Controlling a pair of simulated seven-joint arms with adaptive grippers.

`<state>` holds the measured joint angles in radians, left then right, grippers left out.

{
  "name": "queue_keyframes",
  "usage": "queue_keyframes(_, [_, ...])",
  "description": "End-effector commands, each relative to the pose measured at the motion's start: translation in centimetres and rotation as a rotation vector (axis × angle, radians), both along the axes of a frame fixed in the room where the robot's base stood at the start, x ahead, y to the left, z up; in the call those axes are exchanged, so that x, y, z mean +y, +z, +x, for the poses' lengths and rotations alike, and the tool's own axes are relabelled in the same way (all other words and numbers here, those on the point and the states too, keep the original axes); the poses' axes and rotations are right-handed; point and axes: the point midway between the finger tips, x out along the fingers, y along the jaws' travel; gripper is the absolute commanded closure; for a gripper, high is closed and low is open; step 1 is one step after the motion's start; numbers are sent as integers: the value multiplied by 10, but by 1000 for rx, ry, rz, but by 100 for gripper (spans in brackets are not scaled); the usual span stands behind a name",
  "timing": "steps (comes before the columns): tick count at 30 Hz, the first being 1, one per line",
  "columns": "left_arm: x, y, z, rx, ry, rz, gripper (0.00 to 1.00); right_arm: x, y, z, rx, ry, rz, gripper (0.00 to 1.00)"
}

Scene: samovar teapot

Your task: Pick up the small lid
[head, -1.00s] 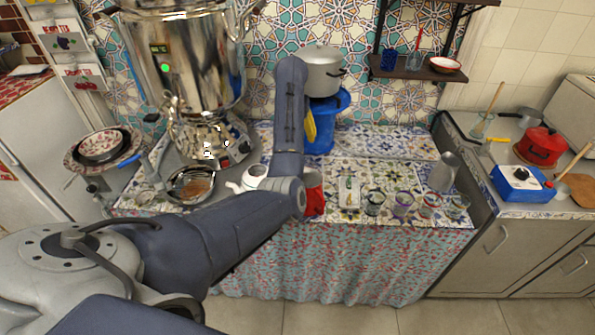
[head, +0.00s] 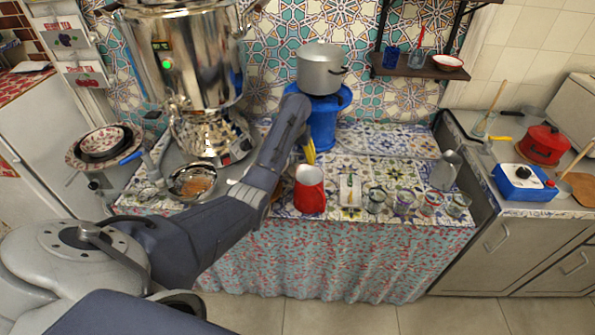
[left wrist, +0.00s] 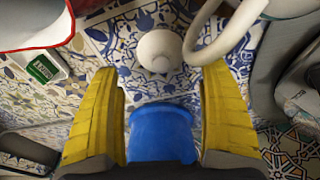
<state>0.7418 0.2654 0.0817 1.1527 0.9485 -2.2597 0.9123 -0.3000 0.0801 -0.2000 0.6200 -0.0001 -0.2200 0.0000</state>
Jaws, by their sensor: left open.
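The small lid (left wrist: 160,51) is a white round piece with a knob, lying on the patterned tile cloth in the left wrist view. My left gripper (left wrist: 160,74) is open, its yellow fingers on either side below the lid in the picture, with nothing between their tips. Its yellow fingers also show in the head view (head: 309,150), in front of the blue stand. The white teapot's curved handle (left wrist: 205,52) is close to the lid's right side. In the head view my left arm hides the lid and most of the teapot. My right gripper is out of view.
A red pitcher (head: 309,190) stands just right of my left arm; its rim is at the upper left of the wrist view. The samovar (head: 197,60) stands to the left. A pot (head: 320,70) sits on the blue stand (head: 323,132). Several glasses are to the right.

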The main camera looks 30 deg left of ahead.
Motion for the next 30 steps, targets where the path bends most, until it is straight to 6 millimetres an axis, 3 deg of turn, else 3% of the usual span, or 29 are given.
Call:
queue_keyframes(8, [1, -10, 1, 0, 1, 0, 22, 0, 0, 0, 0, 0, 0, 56])
queue_keyframes(21, [4, -53, 6, 1, 0, 0, 22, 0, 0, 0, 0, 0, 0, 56])
queue_keyframes(30, [4, -58, 7, -1, 0, 0, 22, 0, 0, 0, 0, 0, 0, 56])
